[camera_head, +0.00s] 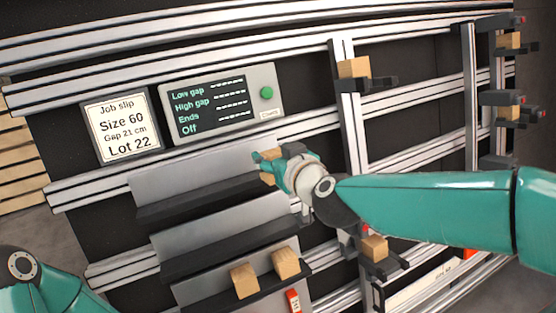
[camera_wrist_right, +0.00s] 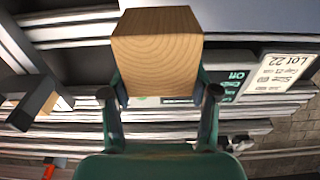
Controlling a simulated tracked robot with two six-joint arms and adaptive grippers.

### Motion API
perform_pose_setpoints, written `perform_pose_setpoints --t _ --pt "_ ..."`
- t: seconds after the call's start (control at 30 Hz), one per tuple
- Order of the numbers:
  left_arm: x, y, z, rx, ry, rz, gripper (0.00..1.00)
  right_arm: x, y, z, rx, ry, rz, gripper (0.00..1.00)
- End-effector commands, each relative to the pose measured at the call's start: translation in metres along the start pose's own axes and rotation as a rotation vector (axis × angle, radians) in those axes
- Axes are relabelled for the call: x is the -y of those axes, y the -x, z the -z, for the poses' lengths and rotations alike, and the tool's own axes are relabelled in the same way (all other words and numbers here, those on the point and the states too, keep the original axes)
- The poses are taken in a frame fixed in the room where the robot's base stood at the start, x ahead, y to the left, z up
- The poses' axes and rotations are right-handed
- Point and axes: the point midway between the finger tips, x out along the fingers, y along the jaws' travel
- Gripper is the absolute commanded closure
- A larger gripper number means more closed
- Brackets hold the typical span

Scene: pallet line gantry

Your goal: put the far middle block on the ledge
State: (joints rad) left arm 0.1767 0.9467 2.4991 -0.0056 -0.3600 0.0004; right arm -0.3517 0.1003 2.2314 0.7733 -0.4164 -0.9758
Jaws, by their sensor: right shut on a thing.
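My right gripper (camera_head: 266,166) is shut on a wooden block (camera_wrist_right: 155,55), held in front of the right end of the upper grey ledge (camera_head: 210,190); only a sliver of this block shows in the head view, and I cannot tell whether it touches the ledge. A middle ledge (camera_head: 215,249) sits below, and a lower ledge (camera_head: 207,303) bears two wooden blocks (camera_head: 244,280) (camera_head: 286,263). On the far right upright, one block (camera_head: 509,41) sits in the top holder and another (camera_head: 508,112) in a holder below. My left gripper is out of view.
The nearer upright (camera_head: 347,125) holds a block (camera_head: 354,67) high up and another block (camera_head: 374,247) low down. A display panel (camera_head: 222,103) with a green button and a job slip (camera_head: 121,124) are above the ledges. The upper and middle ledges look bare.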

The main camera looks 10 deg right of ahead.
Motion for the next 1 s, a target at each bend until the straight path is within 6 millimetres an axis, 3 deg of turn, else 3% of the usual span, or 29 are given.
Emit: perform_pose_setpoints --t 0.23,1.0 --pt "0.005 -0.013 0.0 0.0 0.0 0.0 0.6 -0.001 -0.021 -0.005 0.0 -0.001 -0.002 0.77" --pt "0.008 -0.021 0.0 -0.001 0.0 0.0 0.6 -0.002 -0.079 -0.009 -0.001 -0.001 -0.003 0.77"
